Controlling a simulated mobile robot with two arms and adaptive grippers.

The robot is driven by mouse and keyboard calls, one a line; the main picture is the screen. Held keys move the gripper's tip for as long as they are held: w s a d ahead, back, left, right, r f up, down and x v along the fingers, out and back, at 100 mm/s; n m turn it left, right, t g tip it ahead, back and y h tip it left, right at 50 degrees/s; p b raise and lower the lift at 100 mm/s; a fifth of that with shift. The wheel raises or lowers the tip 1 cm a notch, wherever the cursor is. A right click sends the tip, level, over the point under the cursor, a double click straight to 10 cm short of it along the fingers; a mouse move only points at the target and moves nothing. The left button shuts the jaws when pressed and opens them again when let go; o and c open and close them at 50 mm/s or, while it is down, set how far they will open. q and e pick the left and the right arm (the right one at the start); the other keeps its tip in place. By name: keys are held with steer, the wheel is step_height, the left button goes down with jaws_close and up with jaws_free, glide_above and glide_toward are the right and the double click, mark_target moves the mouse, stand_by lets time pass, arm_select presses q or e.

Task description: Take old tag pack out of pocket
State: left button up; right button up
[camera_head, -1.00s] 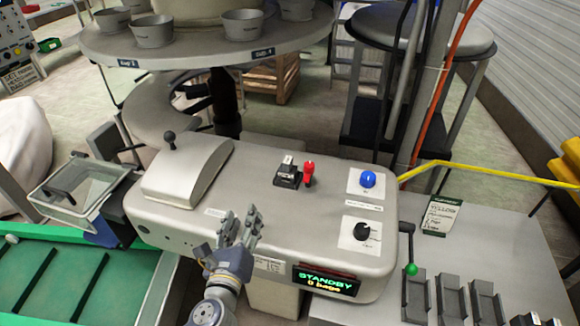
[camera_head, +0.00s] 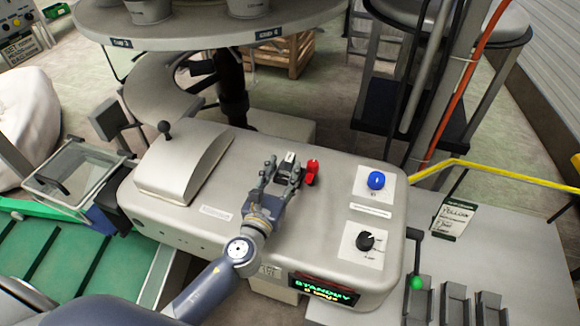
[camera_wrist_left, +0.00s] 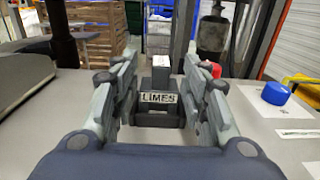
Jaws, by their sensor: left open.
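A dark block with a white label reading LIMES (camera_wrist_left: 158,97) stands between my left fingers in the left wrist view. A pale piece (camera_wrist_left: 162,60) sticks up from its top; it also shows in the head view as a small white top (camera_head: 290,157). I take this as the tag pack in its dark pocket; where pack ends and pocket begins is hard to tell. My left gripper (camera_head: 282,172) is open, with one finger on each side of the block. No grip on it is visible. The fingers hide most of the block in the head view.
A red lever (camera_head: 312,172) stands close to the right of the gripper. A blue button (camera_head: 376,180) and black dial (camera_head: 365,241) lie farther right on the grey console (camera_head: 330,215). A round table (camera_head: 200,28) with cups overhangs behind.

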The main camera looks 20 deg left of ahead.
mark_target(287, 163)
arm_select(q)
steer(key=w, duration=0.2)
steer(key=w+p, duration=0.1)
steer(key=w, duration=0.1)
steer(key=shift+w+d+r, duration=0.15)
steer(key=shift+w+r, duration=0.05)
steer(key=shift+w, duration=0.4)
steer(key=shift+w+f, duration=0.1)
steer(key=shift+c, duration=0.3)
jaws_close()
arm_select(e)
steer(key=shift+w+r, duration=0.35)
steer(key=shift+w, duration=0.2)
steer(key=shift+w+r, duration=0.3)
steer(key=shift+w, duration=0.2)
